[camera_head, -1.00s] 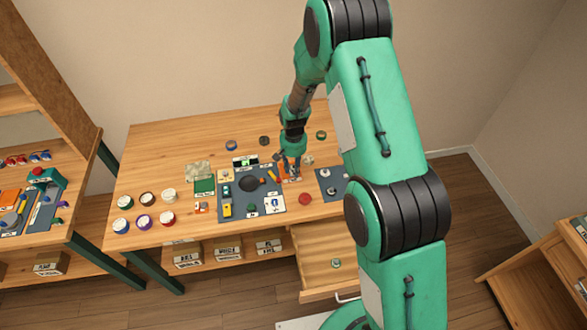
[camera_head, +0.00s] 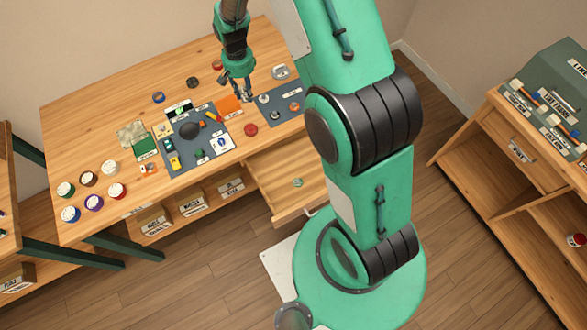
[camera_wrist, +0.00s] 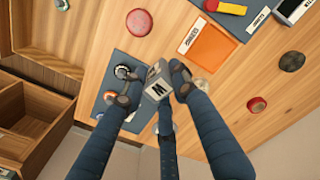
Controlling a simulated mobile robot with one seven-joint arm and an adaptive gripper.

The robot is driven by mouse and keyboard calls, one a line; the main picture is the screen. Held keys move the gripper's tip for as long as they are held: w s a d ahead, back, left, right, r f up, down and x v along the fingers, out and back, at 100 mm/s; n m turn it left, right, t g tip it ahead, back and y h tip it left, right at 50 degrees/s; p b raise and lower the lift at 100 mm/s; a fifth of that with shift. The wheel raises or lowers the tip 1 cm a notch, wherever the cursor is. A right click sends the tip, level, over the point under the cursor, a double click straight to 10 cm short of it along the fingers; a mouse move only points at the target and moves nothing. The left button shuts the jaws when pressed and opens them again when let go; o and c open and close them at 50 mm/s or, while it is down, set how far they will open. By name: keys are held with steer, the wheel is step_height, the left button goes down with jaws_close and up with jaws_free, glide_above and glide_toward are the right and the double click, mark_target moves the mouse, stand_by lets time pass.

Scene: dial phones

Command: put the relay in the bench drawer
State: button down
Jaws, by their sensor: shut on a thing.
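My gripper (camera_head: 240,94) is over the workbench top, behind and right of an orange tray (camera_head: 229,104). In the wrist view my gripper (camera_wrist: 157,88) is shut on a small grey block with a black-marked white label (camera_wrist: 157,84), which I take to be the relay. It is held between the fingertips and appears above the bench. The orange tray (camera_wrist: 210,47) looks empty there. In the head view the bench drawer (camera_head: 262,192) is pulled open at the bench front. A small green thing (camera_head: 298,182) lies in it, and the rest of its visible floor is bare.
A dark mat with round parts (camera_head: 285,107) lies right of the tray, and a larger mat (camera_head: 180,160) with several parts lies left. A red round piece (camera_head: 250,129) sits between tray and drawer. My own arm passes close to the drawer's right side in the head view.

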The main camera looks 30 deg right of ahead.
steer(key=s+d+m+b, duration=0.3)
steer(key=s+d+b, duration=0.1)
steer(key=s+d, duration=0.6)
steer(key=m+b, duration=0.3)
steer(key=b, duration=0.1)
glide_above(313, 157)
steer(key=f, duration=0.1)
step_height(313, 157, down, 13)
steer(key=shift+f, duration=0.15)
steer(key=shift+f+b, duration=0.85)
steer(key=shift+f, duration=2.2)
steer(key=shift+f+b, duration=0.55)
steer(key=shift+f, duration=1.35)
steer(key=shift+f, duration=0.1)
